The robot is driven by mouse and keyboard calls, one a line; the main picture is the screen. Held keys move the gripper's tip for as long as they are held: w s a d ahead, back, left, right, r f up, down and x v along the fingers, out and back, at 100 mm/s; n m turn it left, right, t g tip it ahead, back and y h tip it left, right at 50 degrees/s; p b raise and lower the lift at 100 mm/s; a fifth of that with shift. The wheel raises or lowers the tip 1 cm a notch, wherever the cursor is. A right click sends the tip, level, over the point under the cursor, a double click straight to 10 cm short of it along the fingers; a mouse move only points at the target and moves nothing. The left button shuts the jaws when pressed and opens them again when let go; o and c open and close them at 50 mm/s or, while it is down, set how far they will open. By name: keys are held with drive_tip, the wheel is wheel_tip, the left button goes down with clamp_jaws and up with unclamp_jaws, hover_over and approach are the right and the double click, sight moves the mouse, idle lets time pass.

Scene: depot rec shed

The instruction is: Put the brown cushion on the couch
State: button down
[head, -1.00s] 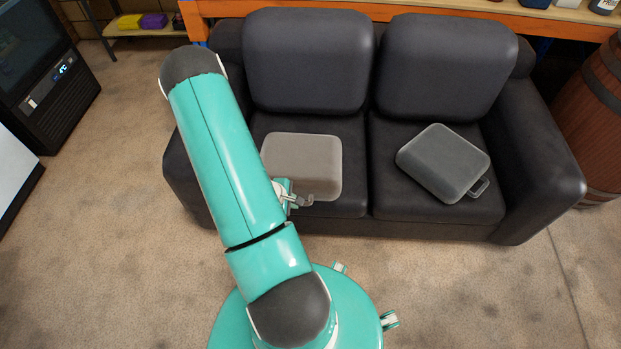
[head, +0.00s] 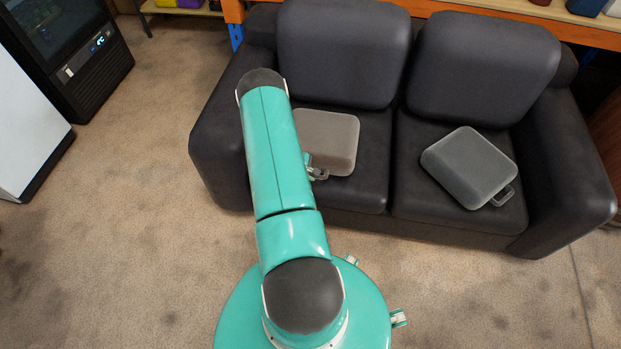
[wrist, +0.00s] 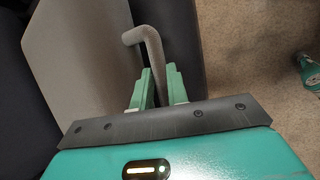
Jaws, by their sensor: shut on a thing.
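The brown cushion (head: 335,135), a taupe block with rounded corners and a loop handle, is over the left seat of the dark grey couch (head: 345,50). I cannot tell whether it touches the seat. My gripper (head: 317,170) is at the cushion's near edge, partly hidden behind my arm. In the wrist view, my gripper (wrist: 158,85) is shut on the cushion's handle (wrist: 150,50), and the cushion (wrist: 85,50) fills the left side.
A grey cushion (head: 468,165) with a handle lies tilted on the right seat. An orange shelf beam (head: 455,8) runs behind the couch. A dark cabinet (head: 75,50) and a white one (head: 30,145) stand at left. Carpet (head: 130,230) is clear.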

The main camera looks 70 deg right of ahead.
wheel_tip(320, 180, down, 2)
drive_tip(key=shift+f, duration=0.2)
drive_tip(key=c, duration=1.4)
unclamp_jaws()
drive_tip(key=shift+a, duration=0.1)
drive_tip(key=shift+r, duration=0.1)
drive_tip(key=v, duration=1.2)
